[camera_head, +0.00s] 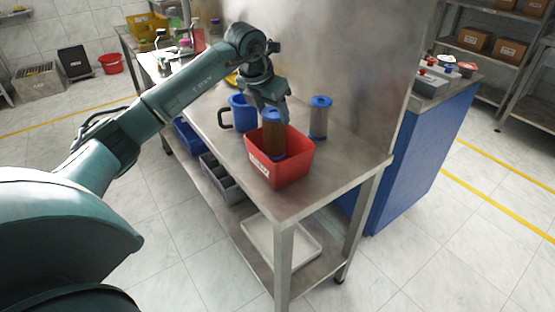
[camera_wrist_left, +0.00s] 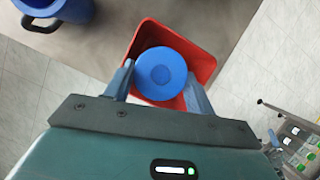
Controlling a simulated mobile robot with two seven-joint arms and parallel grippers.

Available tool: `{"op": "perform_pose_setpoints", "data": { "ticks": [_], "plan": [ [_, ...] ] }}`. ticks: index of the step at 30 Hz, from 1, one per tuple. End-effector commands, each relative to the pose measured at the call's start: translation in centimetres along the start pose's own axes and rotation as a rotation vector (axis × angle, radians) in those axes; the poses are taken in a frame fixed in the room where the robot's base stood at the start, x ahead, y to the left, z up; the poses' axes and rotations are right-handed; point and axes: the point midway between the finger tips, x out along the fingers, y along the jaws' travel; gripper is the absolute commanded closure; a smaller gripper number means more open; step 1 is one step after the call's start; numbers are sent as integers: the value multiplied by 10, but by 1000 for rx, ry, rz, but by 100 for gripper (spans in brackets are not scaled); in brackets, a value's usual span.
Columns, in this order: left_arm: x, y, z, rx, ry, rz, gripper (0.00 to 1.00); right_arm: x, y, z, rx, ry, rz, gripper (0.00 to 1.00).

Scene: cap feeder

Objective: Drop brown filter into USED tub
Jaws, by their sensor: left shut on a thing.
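The brown filter (camera_head: 273,137) has a blue cap and is upright, with its lower part inside the red tub (camera_head: 296,172). The tub stands on the metal table and has a white label whose text is too small to read. My left gripper (camera_head: 272,108) is shut on the filter at its blue cap. In the left wrist view the blue cap (camera_wrist_left: 160,73) sits between the fingers of my left gripper (camera_wrist_left: 160,82), over the red tub (camera_wrist_left: 207,62). The filter's bottom is hidden by the tub wall. My right gripper is not in view.
A grey filter with a blue cap (camera_head: 320,118) stands just behind the tub. A blue jug (camera_head: 241,112) with a dark handle stands left of it. A metal panel (camera_head: 325,50) rises behind the table (camera_head: 345,171). The table's front corner is bare.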

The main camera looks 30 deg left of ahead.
Motion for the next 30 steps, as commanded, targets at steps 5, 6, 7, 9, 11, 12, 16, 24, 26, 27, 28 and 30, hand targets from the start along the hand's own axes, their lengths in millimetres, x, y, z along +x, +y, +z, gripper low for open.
{"op": "perform_pose_setpoints", "data": {
  "ticks": [5, 6, 7, 9, 11, 12, 16, 24, 26, 27, 28, 30],
  "plan": [
    [0, 0, 0, 0, -2, 0, 83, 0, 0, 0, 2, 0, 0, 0],
    [0, 0, 0, 0, -1, 0, 83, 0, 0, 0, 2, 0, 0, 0],
    [0, 0, 0, 0, -1, 0, 44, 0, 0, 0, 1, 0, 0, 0],
    [0, 0, 0, 0, -1, 0, 38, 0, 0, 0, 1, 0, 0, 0],
    [0, 0, 0, 0, -1, 0, 33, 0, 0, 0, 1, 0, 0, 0],
    [0, 0, 0, 0, -1, 0, 30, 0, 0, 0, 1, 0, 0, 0],
    [0, 0, 0, 0, -1, 0, 20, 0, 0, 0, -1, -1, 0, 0],
    [-2, 0, 0, 0, 0, 0, 20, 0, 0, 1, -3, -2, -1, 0],
    [-7, 0, 0, 0, -1, 1, 20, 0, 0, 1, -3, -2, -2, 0],
    [-12, 1, 1, -1, -2, 1, 20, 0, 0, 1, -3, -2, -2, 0],
    [-16, 1, 1, -1, -3, 2, 20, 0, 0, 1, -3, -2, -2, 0],
    [-29, 1, 1, 0, -4, 2, 20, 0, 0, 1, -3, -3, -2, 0]
  ]
}}
